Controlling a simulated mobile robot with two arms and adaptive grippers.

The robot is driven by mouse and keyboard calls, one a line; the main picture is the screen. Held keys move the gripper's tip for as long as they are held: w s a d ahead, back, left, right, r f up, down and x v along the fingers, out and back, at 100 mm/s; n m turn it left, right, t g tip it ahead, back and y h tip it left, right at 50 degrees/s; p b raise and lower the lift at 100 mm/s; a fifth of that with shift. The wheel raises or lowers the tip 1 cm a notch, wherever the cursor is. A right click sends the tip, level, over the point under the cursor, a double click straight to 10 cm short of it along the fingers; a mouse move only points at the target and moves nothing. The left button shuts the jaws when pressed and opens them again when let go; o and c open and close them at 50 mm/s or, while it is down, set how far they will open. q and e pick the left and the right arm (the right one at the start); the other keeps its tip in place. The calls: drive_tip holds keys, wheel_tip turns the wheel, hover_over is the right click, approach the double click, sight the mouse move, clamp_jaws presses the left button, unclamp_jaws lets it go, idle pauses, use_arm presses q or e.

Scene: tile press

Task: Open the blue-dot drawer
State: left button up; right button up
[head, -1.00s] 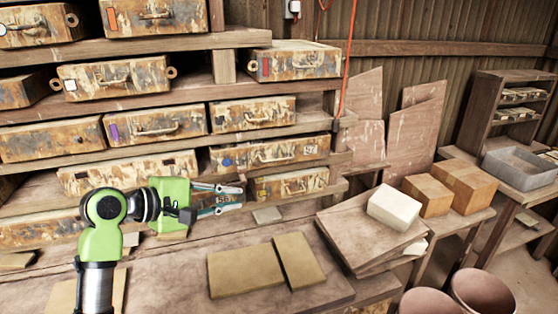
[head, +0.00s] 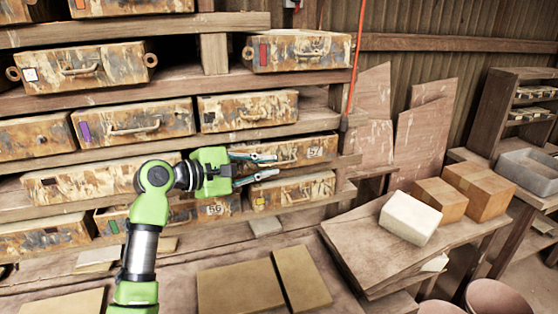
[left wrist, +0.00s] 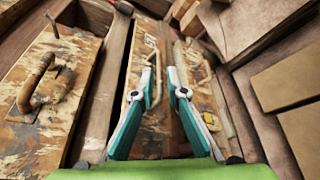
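The blue-dot drawer (head: 322,143) is a rust-stained, paint-worn box front with a small number label at its right end. It sits in the shelf row above the yellow-dot drawer (head: 318,187). Its dot is hidden behind my gripper now. My left gripper (head: 272,166) is open and empty, with its teal fingers pointing right in front of these drawers. In the left wrist view, the drawer front (left wrist: 138,52) lies beyond the open fingers (left wrist: 163,78). My right gripper is not in view.
Other stained drawers fill the shelves, including a purple-marked one (head: 160,118) and a red-marked one (head: 310,52). A red cord (head: 354,60) hangs at the shelf's right end. Tiles (head: 240,288) and a white block (head: 410,218) lie on the lower surfaces.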

sight(275, 164)
use_arm(q)
drive_tip(key=x, duration=0.2)
drive_tip(key=shift+w+d, duration=0.1)
drive_tip(key=shift+d, duration=0.15)
drive_tip(key=shift+w+d+p, duration=0.25)
drive_tip(key=shift+p, duration=0.05)
drive_tip(key=shift+w+d+f, duration=0.2)
drive_tip(key=shift+d, duration=0.05)
clamp_jaws()
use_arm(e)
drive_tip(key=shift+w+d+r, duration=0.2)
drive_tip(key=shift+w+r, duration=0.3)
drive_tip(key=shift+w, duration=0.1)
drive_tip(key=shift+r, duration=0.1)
